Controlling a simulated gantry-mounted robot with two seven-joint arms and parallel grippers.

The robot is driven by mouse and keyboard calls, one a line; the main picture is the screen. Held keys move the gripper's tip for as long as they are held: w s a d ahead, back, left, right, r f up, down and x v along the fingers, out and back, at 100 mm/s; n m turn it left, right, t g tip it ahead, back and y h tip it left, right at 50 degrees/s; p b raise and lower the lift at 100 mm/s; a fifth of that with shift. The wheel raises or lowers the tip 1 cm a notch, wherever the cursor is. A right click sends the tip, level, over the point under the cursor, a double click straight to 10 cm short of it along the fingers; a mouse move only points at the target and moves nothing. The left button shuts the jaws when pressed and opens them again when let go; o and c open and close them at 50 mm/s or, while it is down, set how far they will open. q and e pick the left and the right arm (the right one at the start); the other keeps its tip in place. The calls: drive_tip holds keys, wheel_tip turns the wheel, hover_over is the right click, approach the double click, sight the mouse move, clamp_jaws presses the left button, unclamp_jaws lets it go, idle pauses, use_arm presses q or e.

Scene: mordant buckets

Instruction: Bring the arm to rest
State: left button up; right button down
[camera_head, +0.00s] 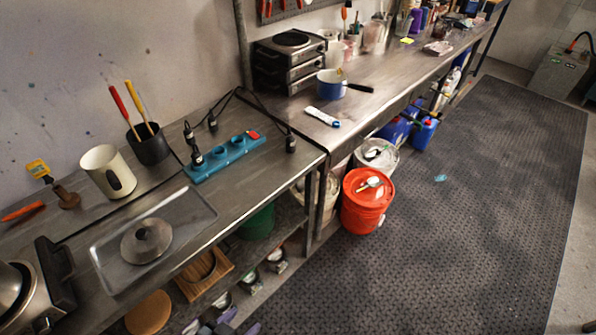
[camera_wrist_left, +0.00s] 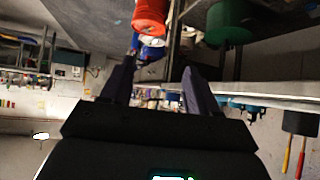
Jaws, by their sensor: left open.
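My left gripper (camera_head: 238,323) shows only as dark purple fingertips at the bottom edge of the head view, near the lower shelf's front. In the left wrist view, its two dark fingers (camera_wrist_left: 159,68) stand apart with nothing held between them. That view is upside down. The orange-red bucket (camera_head: 367,203) stands on the floor mat with a pale scoop (camera_head: 369,183) on its lid. The bucket also shows beyond the fingers in the left wrist view (camera_wrist_left: 150,16). My right gripper is in neither view.
A metal workbench (camera_head: 250,180) runs along the wall, with a teal power strip (camera_head: 224,158) and a blue pot (camera_head: 331,84) on it. A white bucket (camera_head: 388,157) and a green bucket (camera_head: 257,222) stand low down. The dark floor mat (camera_head: 450,230) is mostly clear.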

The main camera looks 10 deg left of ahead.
use_arm(q)
drive_tip(key=s+a+f+n+g+y, duration=0.1)
drive_tip(key=s+a+n+g+y, duration=0.25)
drive_tip(key=s+a+g, duration=0.35)
wheel_tip(320, 180, up, 32)
drive_tip(key=t+p, duration=0.1)
drive_tip(key=p, duration=3.1)
drive_tip(key=shift+s+d+m, duration=0.25)
drive_tip(key=shift+d+m, duration=0.2)
